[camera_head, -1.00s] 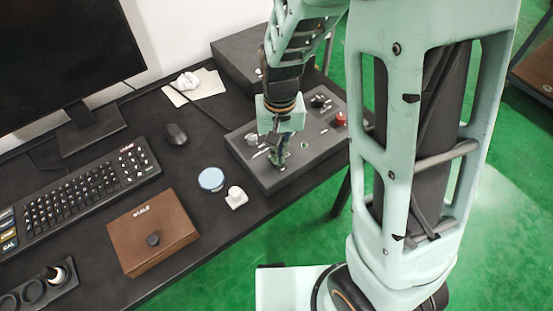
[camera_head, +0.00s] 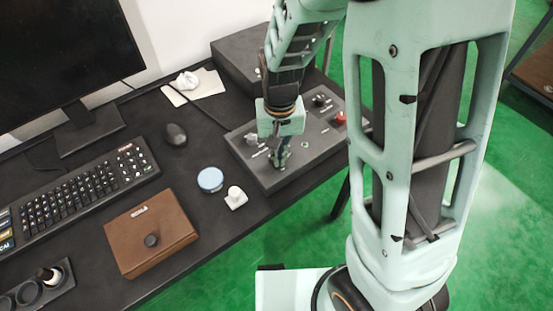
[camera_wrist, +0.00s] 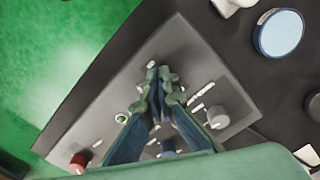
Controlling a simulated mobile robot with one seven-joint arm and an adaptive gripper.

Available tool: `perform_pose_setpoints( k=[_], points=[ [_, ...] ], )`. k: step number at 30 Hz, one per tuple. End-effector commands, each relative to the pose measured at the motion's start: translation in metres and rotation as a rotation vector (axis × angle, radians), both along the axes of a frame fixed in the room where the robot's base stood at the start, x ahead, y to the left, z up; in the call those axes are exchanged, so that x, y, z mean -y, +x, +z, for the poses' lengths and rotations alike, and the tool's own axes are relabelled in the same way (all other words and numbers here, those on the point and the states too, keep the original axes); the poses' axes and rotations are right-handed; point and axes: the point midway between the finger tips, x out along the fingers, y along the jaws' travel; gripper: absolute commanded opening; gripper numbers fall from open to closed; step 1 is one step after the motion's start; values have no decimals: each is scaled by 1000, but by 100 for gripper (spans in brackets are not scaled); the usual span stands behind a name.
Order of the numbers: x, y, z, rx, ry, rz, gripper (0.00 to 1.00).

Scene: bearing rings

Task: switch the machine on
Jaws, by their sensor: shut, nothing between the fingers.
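The machine is a dark grey control panel (camera_head: 313,152) on the right part of the desk; it also fills the middle of the wrist view (camera_wrist: 85,118). It carries a red button (camera_head: 340,118), a grey knob (camera_wrist: 217,117), a small ring-shaped fitting (camera_wrist: 120,118) and several small pale marks or switches. My gripper (camera_head: 279,165) points down over the panel's near part. In the wrist view its fingertips (camera_wrist: 160,72) are together and empty, beside a small pale piece (camera_wrist: 152,64) on the panel. I cannot tell whether they touch it. The fingers hide part of the panel.
A blue-topped round tin (camera_head: 210,179) and a white piece (camera_head: 236,197) lie left of the panel. A brown box (camera_head: 150,238), keyboard (camera_head: 85,195), mouse (camera_head: 175,134) and monitor (camera_head: 60,60) stand further left. A dark box (camera_head: 235,55) is behind the panel.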

Motion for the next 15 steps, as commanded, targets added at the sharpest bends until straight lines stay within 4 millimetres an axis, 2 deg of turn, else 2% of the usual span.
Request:
perform_pose_setpoints(
  k=[9,15],
  points=[
    [0,0,-3,0,0,0,0],
    [0,0,8,0,0,0,0]
  ],
)
